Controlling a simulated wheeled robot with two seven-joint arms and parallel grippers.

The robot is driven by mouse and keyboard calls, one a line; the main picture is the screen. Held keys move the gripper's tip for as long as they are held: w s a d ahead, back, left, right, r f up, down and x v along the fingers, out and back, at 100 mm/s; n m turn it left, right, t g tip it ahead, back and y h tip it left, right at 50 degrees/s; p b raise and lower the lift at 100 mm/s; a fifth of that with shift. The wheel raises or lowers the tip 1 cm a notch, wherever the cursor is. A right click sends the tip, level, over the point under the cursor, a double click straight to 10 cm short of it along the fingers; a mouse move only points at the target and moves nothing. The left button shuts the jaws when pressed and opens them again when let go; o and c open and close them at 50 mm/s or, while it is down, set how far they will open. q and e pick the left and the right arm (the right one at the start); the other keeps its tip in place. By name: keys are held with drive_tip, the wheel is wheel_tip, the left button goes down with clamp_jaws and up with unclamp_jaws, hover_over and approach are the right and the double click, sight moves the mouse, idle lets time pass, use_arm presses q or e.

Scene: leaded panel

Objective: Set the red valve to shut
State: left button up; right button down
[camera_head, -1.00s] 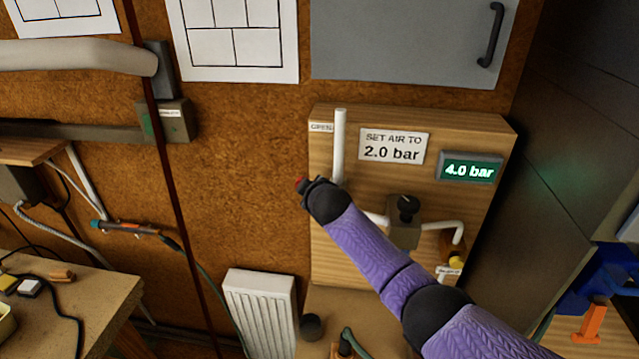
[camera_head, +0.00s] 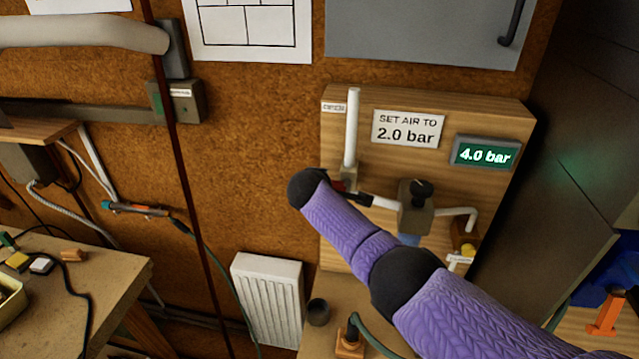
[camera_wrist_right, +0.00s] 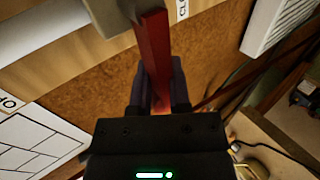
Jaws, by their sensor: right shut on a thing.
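The red valve shows in the right wrist view as a long red lever (camera_wrist_right: 153,40) running up to a pale fitting at the top. My right gripper (camera_wrist_right: 159,80) is shut on this lever, with one dark finger on each side. In the head view only small red parts of the valve (camera_head: 339,185) show beside the white upright pipe, below the small label. My right wrist and the dark gripper (camera_head: 362,198) hide most of it there, so the lever's exact angle is unclear. My left gripper is in neither view.
A wooden board (camera_head: 480,110) carries the sign "SET AIR TO 2.0 bar" (camera_head: 408,130), a display reading 4.0 bar (camera_head: 485,154) and a regulator with a black knob (camera_head: 422,188). A white radiator (camera_head: 268,300) stands lower left. A workbench (camera_head: 110,295) is at left.

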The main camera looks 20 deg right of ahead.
drive_tip(key=shift+f, duration=0.15)
drive_tip(key=c, duration=0.9)
unclamp_jaws()
drive_tip(key=shift+a, duration=0.1)
drive_tip(key=shift+s+a+r+p, duration=0.1)
drive_tip(key=shift+s+r+p, duration=0.1)
drive_tip(key=shift+r+p, duration=0.15)
drive_tip(key=p+v, duration=0.2)
drive_tip(key=v, duration=0.7)
drive_tip(key=shift+s+a, duration=0.1)
drive_tip(key=shift+s, duration=0.05)
